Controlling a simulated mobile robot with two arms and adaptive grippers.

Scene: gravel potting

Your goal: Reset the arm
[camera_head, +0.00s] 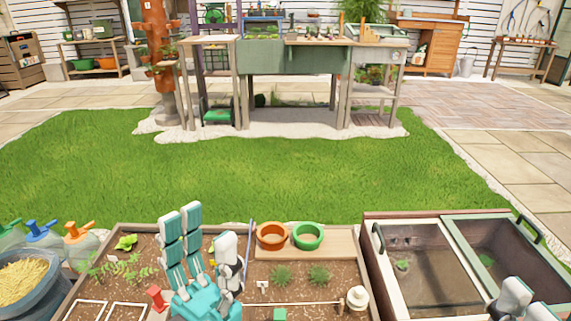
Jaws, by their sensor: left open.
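My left gripper (205,232) is at the bottom left of the middle, over the soil planter box (362,283). Its teal and white fingers point up and away from me and stand apart. It is open, and I see nothing held between the fingers. My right gripper (525,303) shows only as grey and white finger parts at the bottom right corner, by the bins. The rest of it is cut off by the frame edge, so I cannot tell its opening.
Orange (271,237) and green (308,236) pots stand on the planter's back board. Two lidded bins (375,262) are at right; spray bottles (80,240) and a grain sack (25,285) at left. Open lawn (300,180) lies beyond, before a potting bench (290,62).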

